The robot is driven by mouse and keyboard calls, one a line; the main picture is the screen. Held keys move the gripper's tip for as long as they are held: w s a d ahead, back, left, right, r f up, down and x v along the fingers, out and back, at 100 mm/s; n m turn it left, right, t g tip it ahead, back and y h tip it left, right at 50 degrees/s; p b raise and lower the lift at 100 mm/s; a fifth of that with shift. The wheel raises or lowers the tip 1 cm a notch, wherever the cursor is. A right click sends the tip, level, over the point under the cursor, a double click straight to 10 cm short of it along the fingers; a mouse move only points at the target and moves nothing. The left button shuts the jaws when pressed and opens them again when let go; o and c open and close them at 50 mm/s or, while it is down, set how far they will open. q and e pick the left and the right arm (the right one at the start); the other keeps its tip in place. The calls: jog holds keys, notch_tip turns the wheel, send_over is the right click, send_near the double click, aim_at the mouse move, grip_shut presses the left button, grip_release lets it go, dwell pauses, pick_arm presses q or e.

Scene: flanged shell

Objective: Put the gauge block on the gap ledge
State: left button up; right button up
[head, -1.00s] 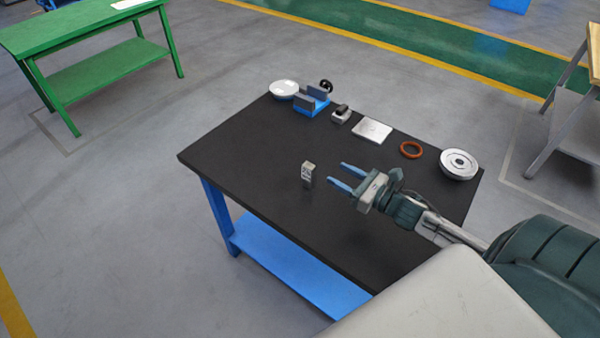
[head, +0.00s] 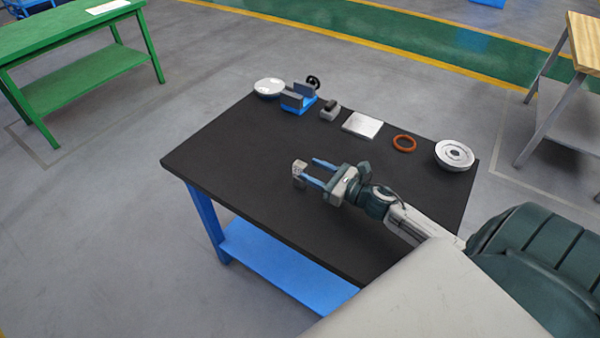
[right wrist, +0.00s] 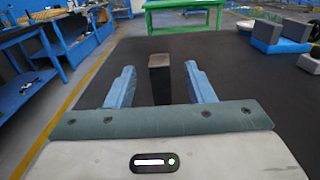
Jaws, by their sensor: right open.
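The gauge block (head: 299,167) is a small grey upright block with dark markings, standing on the black table near its middle. In the right wrist view the gauge block (right wrist: 159,80) shows between the two blue fingers, with a gap on each side. My right gripper (head: 312,171) is open and low over the table, its fingertips at the block. The right wrist view shows the same open gripper (right wrist: 160,82). I cannot clearly make out which thing is the gap ledge. My left gripper is not in view.
Along the table's (head: 230,150) far edge stand a white round dish (head: 269,87), a blue vise with grey jaws (head: 298,100), a small grey block with a dark top (head: 330,110), a silver plate (head: 362,125), an orange ring (head: 404,143) and a white flanged disc (head: 454,155). The table's left part is clear.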

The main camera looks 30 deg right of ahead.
aim_at(295, 163)
jog(key=shift+x, duration=0.8)
jog(key=shift+w+a+r+p, duration=0.15)
jog(key=shift+r+p, duration=0.05)
jog(key=shift+p, duration=0.3)
jog(key=p+x, duration=0.3)
jog(key=x, duration=0.1)
jog(key=shift+w+f, duration=0.1)
jog(key=shift+w+a+f, duration=0.15)
jog(key=shift+w, duration=0.15)
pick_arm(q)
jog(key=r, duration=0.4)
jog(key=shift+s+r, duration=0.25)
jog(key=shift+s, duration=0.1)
pick_arm(e)
grip_shut()
